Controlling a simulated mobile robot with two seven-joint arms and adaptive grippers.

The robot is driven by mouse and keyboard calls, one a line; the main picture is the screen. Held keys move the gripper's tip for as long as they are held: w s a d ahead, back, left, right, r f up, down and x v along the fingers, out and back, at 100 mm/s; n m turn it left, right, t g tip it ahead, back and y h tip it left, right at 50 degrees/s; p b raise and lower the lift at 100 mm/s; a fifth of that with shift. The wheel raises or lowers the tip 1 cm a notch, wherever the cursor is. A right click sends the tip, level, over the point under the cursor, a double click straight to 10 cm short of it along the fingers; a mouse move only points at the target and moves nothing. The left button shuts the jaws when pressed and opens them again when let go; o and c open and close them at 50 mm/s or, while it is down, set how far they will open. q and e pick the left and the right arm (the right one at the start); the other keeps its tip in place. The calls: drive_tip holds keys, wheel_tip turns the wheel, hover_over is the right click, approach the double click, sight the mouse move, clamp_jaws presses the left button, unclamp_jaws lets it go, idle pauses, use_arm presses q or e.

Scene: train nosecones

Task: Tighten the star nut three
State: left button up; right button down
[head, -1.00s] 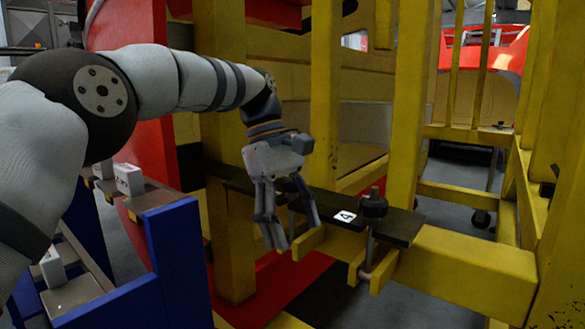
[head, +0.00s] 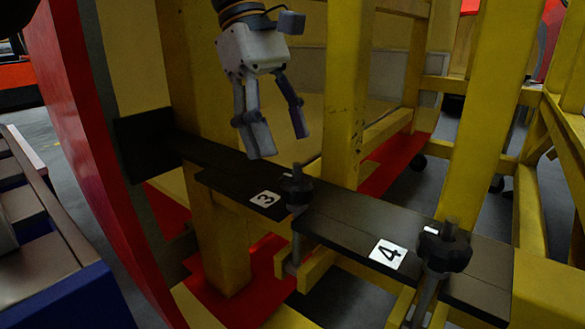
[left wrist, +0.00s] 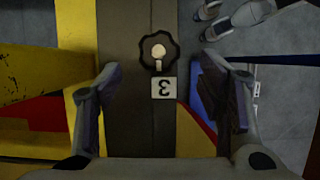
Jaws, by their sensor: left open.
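Star nut three (head: 296,190) is a dark lobed knob on a bolt standing up from a black bar, beside a white label "3" (head: 265,199). My left gripper (head: 279,145) is open and empty, with its fingers pointing down just above and left of the nut in the head view. In the left wrist view, the nut (left wrist: 158,50) sits between the two spread fingers, beyond their tips in the picture, with the label (left wrist: 164,88) below it. The gap in height is hard to judge. My right gripper is not in view.
Star nut four (head: 444,247) with its label "4" (head: 388,254) stands to the right on a black plate. Yellow upright beams (head: 345,90) rise close behind and right of the nut. A red panel (head: 75,120) stands at left, near a blue-sided table (head: 70,300).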

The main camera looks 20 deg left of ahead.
sight(294, 178)
use_arm(q)
drive_tip(key=x, duration=0.5)
drive_tip(key=shift+d+f, duration=0.1)
drive_tip(key=shift+f, duration=0.05)
drive_tip(key=shift+d+f, duration=0.15)
drive_tip(key=shift+f, duration=0.45)
drive_tip(key=c, duration=1.1)
drive_tip(key=shift+c, duration=0.2)
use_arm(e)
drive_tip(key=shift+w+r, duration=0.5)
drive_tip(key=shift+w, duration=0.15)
